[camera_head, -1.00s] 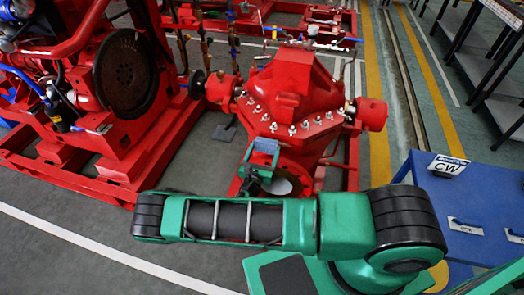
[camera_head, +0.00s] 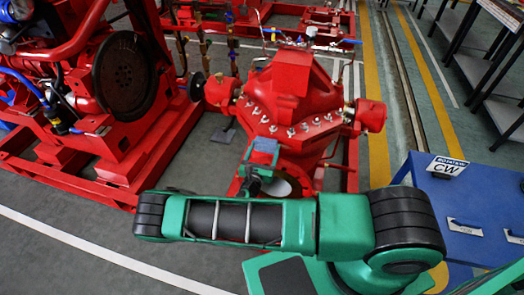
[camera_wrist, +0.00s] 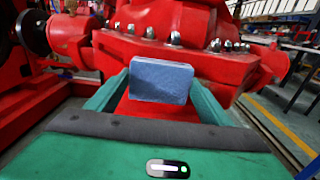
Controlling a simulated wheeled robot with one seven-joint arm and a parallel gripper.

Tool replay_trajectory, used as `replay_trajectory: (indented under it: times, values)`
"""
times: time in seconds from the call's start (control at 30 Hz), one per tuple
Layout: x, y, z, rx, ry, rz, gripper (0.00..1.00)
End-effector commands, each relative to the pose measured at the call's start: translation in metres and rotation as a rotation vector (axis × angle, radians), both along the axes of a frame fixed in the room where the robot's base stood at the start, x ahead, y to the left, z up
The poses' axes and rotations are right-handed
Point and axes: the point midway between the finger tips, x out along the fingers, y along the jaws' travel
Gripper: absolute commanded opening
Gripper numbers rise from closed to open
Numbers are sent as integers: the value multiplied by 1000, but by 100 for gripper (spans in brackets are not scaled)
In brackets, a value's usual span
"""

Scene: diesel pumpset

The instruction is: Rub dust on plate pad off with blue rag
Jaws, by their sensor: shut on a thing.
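My gripper (camera_wrist: 160,92) is shut on the blue rag (camera_wrist: 161,80), a small folded block held between its two green fingers. In the head view my gripper (camera_head: 262,151) is small, in front of the red pump casing (camera_head: 295,92). In the wrist view a flat red surface (camera_wrist: 152,111) shows just below and behind the rag. I cannot tell whether the rag touches it, or whether it is the plate pad. No dust can be made out in either view.
Bolts (camera_wrist: 175,38) line the pump flange just beyond the rag. A red engine (camera_head: 125,75) on a red frame stands at the left. A blue cabinet (camera_head: 475,205) with a CW sign stands at the right. Grey floor (camera_head: 70,215) is open at the front left.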

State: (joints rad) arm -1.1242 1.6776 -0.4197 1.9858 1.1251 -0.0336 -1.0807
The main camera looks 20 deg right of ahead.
Motion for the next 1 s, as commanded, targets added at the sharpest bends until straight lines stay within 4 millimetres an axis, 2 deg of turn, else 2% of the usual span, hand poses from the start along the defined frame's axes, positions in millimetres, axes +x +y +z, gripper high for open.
replay_trajectory:
  times: [0.37,0.8,1.0]
  values:
    - [1,-3,0,-1,0,0,56]
    - [-12,-22,0,-2,2,0,56]
    - [-13,-23,0,0,0,1,56]
